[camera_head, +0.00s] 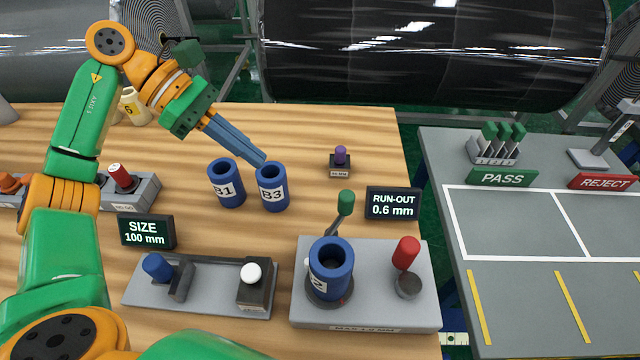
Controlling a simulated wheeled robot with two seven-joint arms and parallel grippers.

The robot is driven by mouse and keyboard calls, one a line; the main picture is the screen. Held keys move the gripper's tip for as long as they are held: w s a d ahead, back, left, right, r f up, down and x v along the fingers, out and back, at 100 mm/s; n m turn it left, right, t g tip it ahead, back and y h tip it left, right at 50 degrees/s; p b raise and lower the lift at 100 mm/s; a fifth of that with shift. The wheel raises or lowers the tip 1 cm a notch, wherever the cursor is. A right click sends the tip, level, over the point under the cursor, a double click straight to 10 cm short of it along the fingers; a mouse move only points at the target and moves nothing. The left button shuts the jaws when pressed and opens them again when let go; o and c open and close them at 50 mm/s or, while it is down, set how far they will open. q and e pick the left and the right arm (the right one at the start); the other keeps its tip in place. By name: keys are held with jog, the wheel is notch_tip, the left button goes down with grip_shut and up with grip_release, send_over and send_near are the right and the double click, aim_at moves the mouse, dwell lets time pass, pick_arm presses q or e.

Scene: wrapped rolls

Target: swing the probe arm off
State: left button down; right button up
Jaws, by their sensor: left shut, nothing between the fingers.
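The run-out station (385,312) is a grey block at the lower middle of the table. A blue roll (331,252) with a partly visible "2" label stands upright on its round seat. Behind the roll, a lever with a green knob (345,203) leans up to the right. A red-knobbed post (405,252) stands on a round base at the station's right. I cannot tell which of these is the probe arm; its contact with the roll is hidden. My left gripper (258,160) is shut and empty, its blue fingertips at the rim of roll B3 (272,188). My right gripper is not in view.
The run-out display (393,204) reads 0.6 mm; the size display (147,232) reads 100 mm. Roll B1 (226,184) stands left of B3. A size gauge (200,288) lies left of the station. A purple-knobbed block (340,160) stands behind. PASS (501,178) and REJECT (602,182) areas lie right.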

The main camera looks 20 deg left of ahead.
pick_arm(q)
jog(key=p, duration=0.2)
send_near(331, 229)
jog(key=w+f, duration=0.2)
jog(key=w, duration=0.2)
jog(key=d, duration=0.1)
jog(key=d+p, duration=0.2)
jog(key=d, duration=0.1)
jog(key=shift+w+f, duration=0.35)
jog(key=shift+w, duration=0.05)
jog(key=shift+w+d+m+g+b, duration=0.15)
jog(key=shift+m+g+b, duration=0.15)
jog(key=shift+g+b, duration=0.15)
